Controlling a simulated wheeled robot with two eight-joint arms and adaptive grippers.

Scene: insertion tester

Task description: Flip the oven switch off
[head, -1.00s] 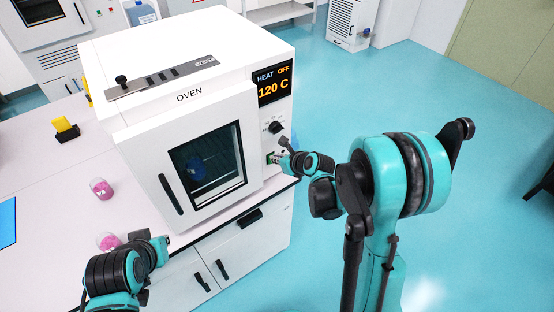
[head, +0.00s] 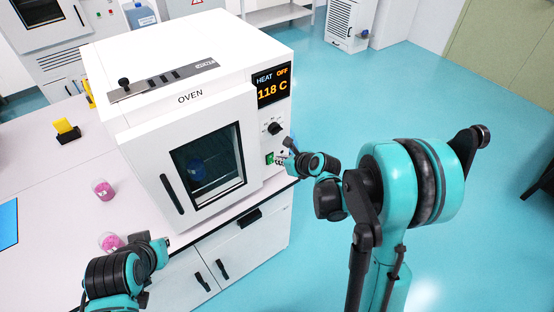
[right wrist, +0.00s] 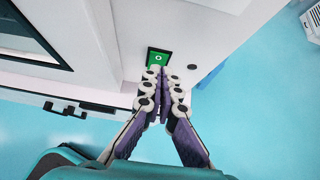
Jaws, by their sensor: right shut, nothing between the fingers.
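The white oven (head: 120,75) stands on the bench, and its display (head: 273,86) reads HEAT OFF and 118 C. The green oven switch (head: 269,159) is low on the front panel, below a black knob (head: 274,128). In the right wrist view the switch (right wrist: 158,57) shows an O mark, and its lower part is hidden by my fingertips. My right gripper (right wrist: 162,72) is shut and empty, in front of the switch; I cannot tell whether it touches. It also shows in the head view (head: 289,148). My left gripper (head: 163,247) is at the lower left, away from the switch; its fingers are unclear.
The oven door with its dark window (head: 208,165) is closed. Two beakers with pink contents (head: 103,189) and a yellow item in a black holder (head: 67,130) are on the white bench (head: 50,165).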

